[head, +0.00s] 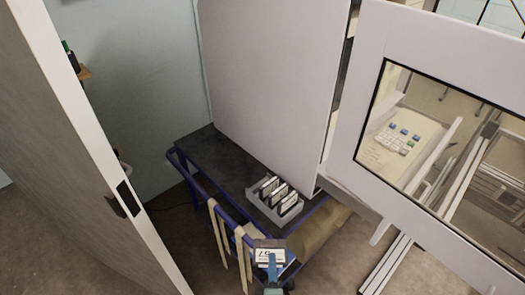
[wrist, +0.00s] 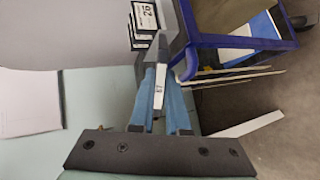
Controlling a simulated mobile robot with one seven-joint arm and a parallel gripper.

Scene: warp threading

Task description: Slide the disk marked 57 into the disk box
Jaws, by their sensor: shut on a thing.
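My gripper (head: 271,262) has blue fingers and is shut on a flat disk (head: 268,250) with a pale label. In the wrist view the disk (wrist: 157,90) stands edge-on between the fingers, and its small edge marking looks like 57. The grey disk box (head: 287,217) sits on the cart top, with several dark, white-labelled disks standing in it. In the head view my gripper and disk are below the box, beyond the cart's near edge and apart from the box. The wrist view shows labelled disks (wrist: 143,17) at the top.
The dark-topped cart (head: 205,151) has a blue frame, with beige straps (head: 242,250) hanging from its rail. A tall pale panel (head: 270,75) rises behind the box. A white-framed window panel (head: 370,60) stands at right and a door edge (head: 90,140) at left.

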